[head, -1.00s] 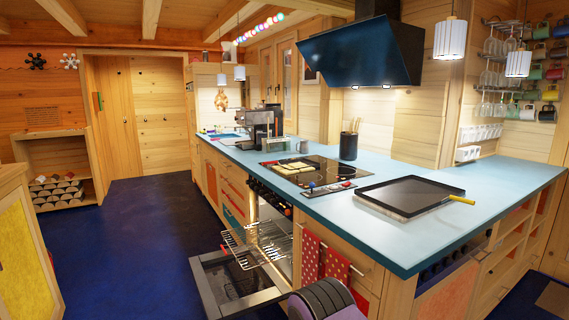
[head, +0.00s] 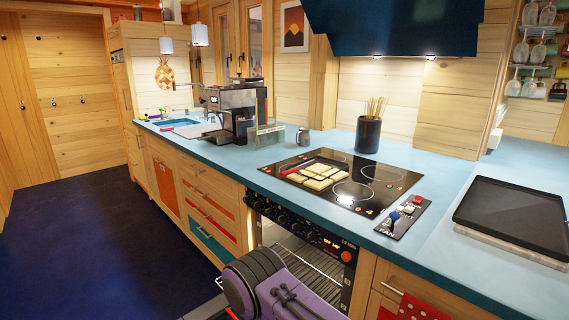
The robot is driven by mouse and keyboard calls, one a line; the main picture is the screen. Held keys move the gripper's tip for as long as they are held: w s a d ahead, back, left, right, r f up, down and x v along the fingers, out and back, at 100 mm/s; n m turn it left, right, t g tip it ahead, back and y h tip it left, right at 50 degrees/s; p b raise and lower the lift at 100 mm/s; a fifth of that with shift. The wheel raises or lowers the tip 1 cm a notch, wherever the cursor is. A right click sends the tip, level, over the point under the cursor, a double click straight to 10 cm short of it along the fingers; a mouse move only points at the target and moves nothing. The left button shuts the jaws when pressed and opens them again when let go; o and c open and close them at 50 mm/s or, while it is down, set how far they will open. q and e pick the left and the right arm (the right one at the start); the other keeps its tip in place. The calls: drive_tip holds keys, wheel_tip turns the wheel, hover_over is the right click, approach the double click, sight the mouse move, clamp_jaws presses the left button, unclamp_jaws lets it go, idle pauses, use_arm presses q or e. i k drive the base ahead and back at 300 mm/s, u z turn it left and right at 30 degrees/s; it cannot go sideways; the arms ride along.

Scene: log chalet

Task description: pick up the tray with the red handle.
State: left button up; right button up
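A small dark tray with a red handle (head: 298,167) lies on the black cooktop (head: 370,174) in the head view. Several pale yellow slabs (head: 318,176) lie on it, and its dark surface blends into the cooktop. The red handle lies along its far left side. A larger black tray (head: 520,212) lies on a pale board on the counter at the right; no handle of it shows now. Neither gripper is in view, so their distance to the tray cannot be seen. A purple and dark grey part of my arm shows at the bottom middle.
A utensil pot (head: 368,134) and small jar (head: 303,136) stand behind the cooktop. A coffee machine (head: 236,109) stands left of it. Dark blue floor (head: 90,240) is clear at left.

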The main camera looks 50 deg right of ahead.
sight(319, 172)
drive_tip(key=i, duration=0.6)
drive_tip(key=z, duration=2.75)
